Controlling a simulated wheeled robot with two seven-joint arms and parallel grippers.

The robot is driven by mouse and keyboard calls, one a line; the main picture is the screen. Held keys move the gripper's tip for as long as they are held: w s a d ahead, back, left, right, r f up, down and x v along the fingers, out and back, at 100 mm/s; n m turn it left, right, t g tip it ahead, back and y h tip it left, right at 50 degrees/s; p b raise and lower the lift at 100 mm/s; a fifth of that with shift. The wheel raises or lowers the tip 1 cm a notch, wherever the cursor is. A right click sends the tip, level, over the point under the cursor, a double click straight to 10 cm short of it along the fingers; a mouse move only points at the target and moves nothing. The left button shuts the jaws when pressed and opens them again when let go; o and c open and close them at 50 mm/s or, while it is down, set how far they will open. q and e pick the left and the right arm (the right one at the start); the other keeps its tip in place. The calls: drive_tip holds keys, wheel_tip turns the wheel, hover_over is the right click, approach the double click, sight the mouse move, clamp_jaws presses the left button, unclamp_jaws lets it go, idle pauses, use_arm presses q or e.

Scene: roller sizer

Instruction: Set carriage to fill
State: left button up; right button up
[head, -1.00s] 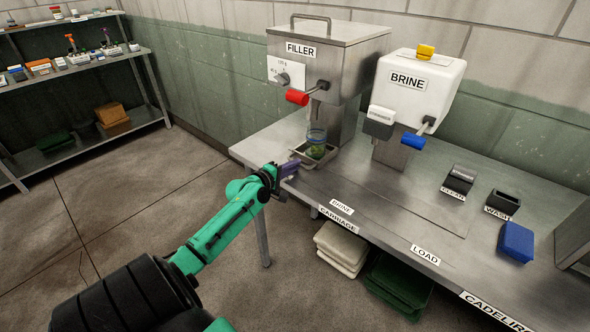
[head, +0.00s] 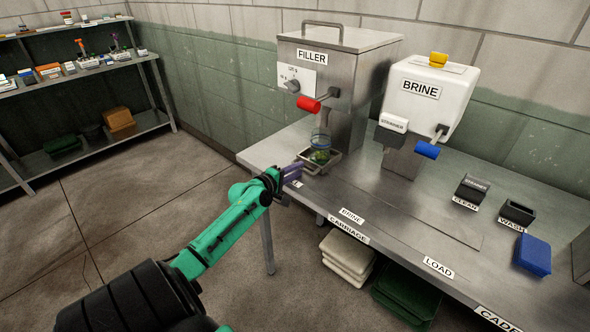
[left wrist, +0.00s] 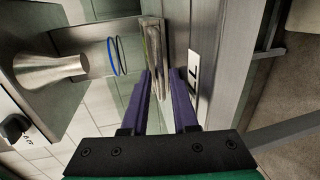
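The carriage, a small metal tray (head: 331,159), stands under the filler (head: 340,85) at the far left of the bench. My left gripper (head: 299,172) is at the bench's front left edge, just in front of the tray. My right gripper is out of view.
The white brine unit (head: 425,95) stands right of the filler. A red handle (head: 308,104) sticks out above the jar. The bench between tray and load label is clear.

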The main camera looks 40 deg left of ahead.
use_arm(q)
drive_tip(key=shift+s+d, duration=0.1)
drive_tip(key=shift+s, duration=0.3)
drive_tip(key=s+r+b, duration=0.2)
drive_tip(key=s+r, duration=0.1)
drive_tip(key=s, duration=1)
drive_tip(key=shift+s, duration=0.25)
drive_tip(key=shift+f, duration=0.1)
